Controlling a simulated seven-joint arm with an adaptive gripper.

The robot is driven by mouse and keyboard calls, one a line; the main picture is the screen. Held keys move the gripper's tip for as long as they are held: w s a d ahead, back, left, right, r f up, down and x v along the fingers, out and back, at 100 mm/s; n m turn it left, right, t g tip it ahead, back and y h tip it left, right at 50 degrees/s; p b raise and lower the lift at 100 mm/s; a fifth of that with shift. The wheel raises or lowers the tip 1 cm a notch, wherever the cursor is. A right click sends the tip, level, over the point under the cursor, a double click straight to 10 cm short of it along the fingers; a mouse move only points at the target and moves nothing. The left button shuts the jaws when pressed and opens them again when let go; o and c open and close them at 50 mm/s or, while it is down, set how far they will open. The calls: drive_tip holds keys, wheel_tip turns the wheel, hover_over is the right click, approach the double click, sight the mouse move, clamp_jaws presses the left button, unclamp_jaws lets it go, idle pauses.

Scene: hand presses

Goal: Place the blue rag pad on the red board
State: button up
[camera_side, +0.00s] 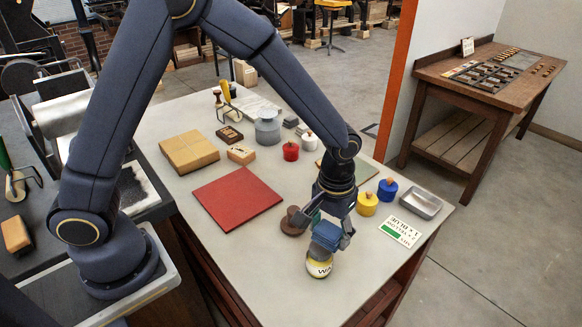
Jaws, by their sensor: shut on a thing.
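The red board (237,198) lies flat on the pale table, left of my gripper. My gripper (330,223) points down at the front right of the table and is shut on the blue rag pad (326,236). The pad is partly hidden by the fingers. In this view it shows just above a round tin (319,265) with a pale label and yellow trim. I cannot tell whether the pad touches the tin.
A brown round object (292,222) stands between the board and my gripper. Yellow (367,204), blue (387,189) and red (291,151) pots stand behind. A metal tray (421,204) and a printed card (400,231) lie right. A tan block (189,152) lies behind the board.

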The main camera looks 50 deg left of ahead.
drive_tip(key=shift+s+a+f+n, duration=0.25)
drive_tip(key=shift+s+a+n, duration=0.65)
drive_tip(key=shift+a, duration=0.2)
drive_tip(key=s+a+r+n, duration=0.1)
drive_tip(key=s+a+n, duration=0.35)
drive_tip(key=a, duration=0.45)
drive_tip(key=s+a+n, duration=0.4)
drive_tip(key=a+n, duration=0.1)
drive_tip(key=a, duration=0.4)
drive_tip(key=s+a+r+n, duration=0.1)
drive_tip(key=s+a+n, duration=0.35)
drive_tip(key=a, duration=0.55)
hover_over(236, 195)
drive_tip(key=f, duration=0.9)
drive_tip(key=shift+s+d+f, duration=0.15)
drive_tip(key=shift+s, duration=0.15)
drive_tip(key=shift+w+f, duration=0.2)
drive_tip(key=shift+f, duration=0.05)
drive_tip(key=shift+w+f, duration=0.1)
drive_tip(key=shift+f, duration=1.5)
drive_tip(key=shift+f, duration=0.1)
